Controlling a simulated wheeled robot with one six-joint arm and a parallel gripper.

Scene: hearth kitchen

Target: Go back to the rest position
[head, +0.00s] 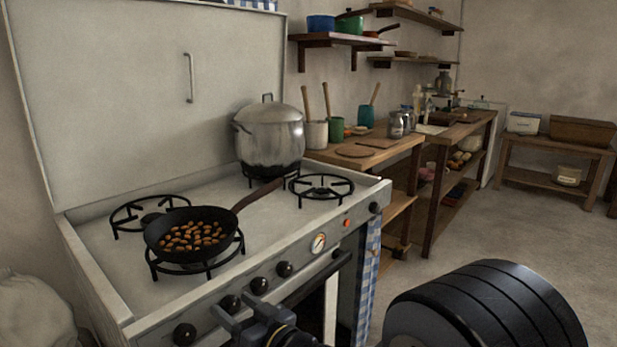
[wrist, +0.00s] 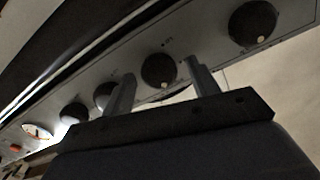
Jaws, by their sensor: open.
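My gripper (head: 238,322) is low in front of the stove's front panel in the head view, beside the knobs. In the wrist view my gripper (wrist: 158,88) shows two separated fingers with nothing between them but the panel and a dark knob (wrist: 159,70) behind. It is open and empty. I cannot tell whether a finger touches the panel. My dark arm link fills the lower right of the head view.
The stove (head: 110,275) holds a black pan (head: 190,232) of brown pieces, its handle pointing right, and a lidded metal pot (head: 268,138). A wooden counter (head: 385,160) with jars stands behind. Open floor (head: 440,240) lies to the right.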

